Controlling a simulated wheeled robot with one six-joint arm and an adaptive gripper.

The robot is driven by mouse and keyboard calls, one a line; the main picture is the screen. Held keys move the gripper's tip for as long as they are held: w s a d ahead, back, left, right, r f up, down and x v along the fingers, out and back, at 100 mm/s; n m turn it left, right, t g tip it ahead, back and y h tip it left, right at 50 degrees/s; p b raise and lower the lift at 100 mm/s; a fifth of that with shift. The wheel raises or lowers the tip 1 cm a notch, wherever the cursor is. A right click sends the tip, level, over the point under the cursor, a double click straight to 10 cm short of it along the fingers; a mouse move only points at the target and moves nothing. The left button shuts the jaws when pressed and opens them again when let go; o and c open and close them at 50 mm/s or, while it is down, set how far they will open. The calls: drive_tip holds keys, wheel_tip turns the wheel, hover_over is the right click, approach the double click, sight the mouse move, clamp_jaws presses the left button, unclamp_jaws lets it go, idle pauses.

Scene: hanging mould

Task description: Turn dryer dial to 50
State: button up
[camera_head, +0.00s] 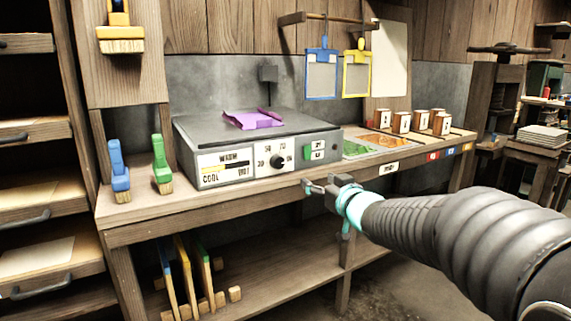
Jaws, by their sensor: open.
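The dryer (258,141) is a grey box with a dark flat top, standing on the wooden bench. Its white front panel has a black round dial (278,162) with numbers around it; the dial's exact setting is too small to read. Left of the dial is a gauge (226,168) marked COOL, WARM and HOT.
A purple piece (254,119) lies on the dryer top. Blue (119,171) and green (161,165) brushes stand left of the dryer. Labelled wooden pots (401,122) and a coloured tray (380,143) sit at right. Framed moulds (322,72) hang above. The space before the dryer panel is clear.

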sight(280, 164)
drive_tip(key=w+a, duration=0.3)
drive_tip(key=w, duration=0.1)
drive_tip(key=w+a+y, duration=0.1)
drive_tip(key=w+a, duration=0.3)
drive_tip(key=w+a+n+y+p, duration=0.1)
drive_tip(key=w+a, duration=0.2)
drive_tip(key=w, duration=0.1)
drive_tip(key=shift+w+a+g, duration=0.2)
drive_tip(key=shift+g, duration=0.1)
drive_tip(key=c, duration=1.2)
